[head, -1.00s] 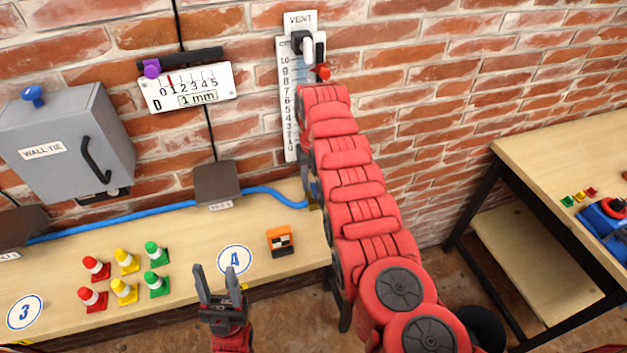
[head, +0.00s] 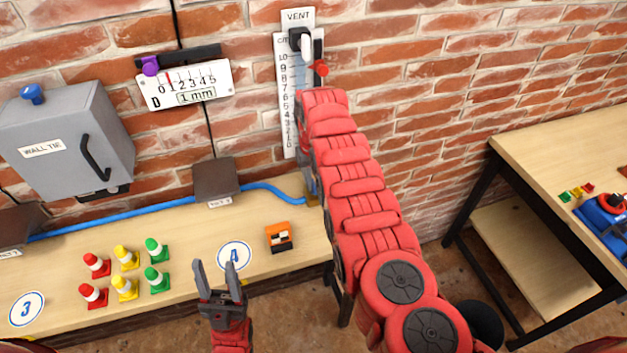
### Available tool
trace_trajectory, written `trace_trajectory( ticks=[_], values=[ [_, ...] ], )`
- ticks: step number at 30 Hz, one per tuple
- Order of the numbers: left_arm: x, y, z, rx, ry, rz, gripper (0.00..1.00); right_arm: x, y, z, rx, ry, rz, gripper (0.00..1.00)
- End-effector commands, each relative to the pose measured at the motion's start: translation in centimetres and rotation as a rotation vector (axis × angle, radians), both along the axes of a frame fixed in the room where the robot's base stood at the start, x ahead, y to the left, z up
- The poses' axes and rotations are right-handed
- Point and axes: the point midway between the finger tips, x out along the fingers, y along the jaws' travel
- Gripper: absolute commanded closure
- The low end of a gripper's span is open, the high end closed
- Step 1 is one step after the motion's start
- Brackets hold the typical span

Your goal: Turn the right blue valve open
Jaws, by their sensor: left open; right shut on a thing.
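The blue hose (head: 275,188) runs along the back of the bench and ends behind my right arm. My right arm reaches up to the wall and covers most of its own gripper. Only a grey sliver of my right gripper (head: 307,165) shows at the arm's left edge, with a small bit of blue, likely the right blue valve (head: 312,187), just below it. The valve's handle angle is hidden. My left gripper (head: 216,270) is open and empty above the bench's front edge, below the round 4 mark (head: 235,256).
A tall scale (head: 289,110) with a VENT sign hangs behind my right arm. A 1 mm gauge (head: 185,85) and a grey WALL TIE box (head: 68,135) are further left. Several cones (head: 125,268) and an orange device (head: 279,237) stand on the bench. Another table (head: 560,150) stands right.

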Motion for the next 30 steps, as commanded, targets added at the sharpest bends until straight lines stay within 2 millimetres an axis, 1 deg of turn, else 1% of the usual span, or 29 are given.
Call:
trace_trajectory(
  ticks=[5,11,17,30],
  values=[
    [0.0,0.0,-0.3,0.000,0.000,0.000,0.50,0.1,0.0,0.0,0.001,-0.004,0.031,1.00],
    [0.0,0.0,-1.1,0.000,0.000,0.000,0.50,0.2,0.0,-0.1,0.002,-0.006,0.134,1.00],
    [0.0,0.0,-2.6,0.000,0.000,0.000,0.50,0.2,-0.1,-0.3,0.001,-0.007,0.302,1.00],
    [0.0,0.0,-6.7,0.000,0.000,0.000,0.50,0.2,-0.1,-0.4,-0.001,-0.004,0.721,1.00]
  ],
)
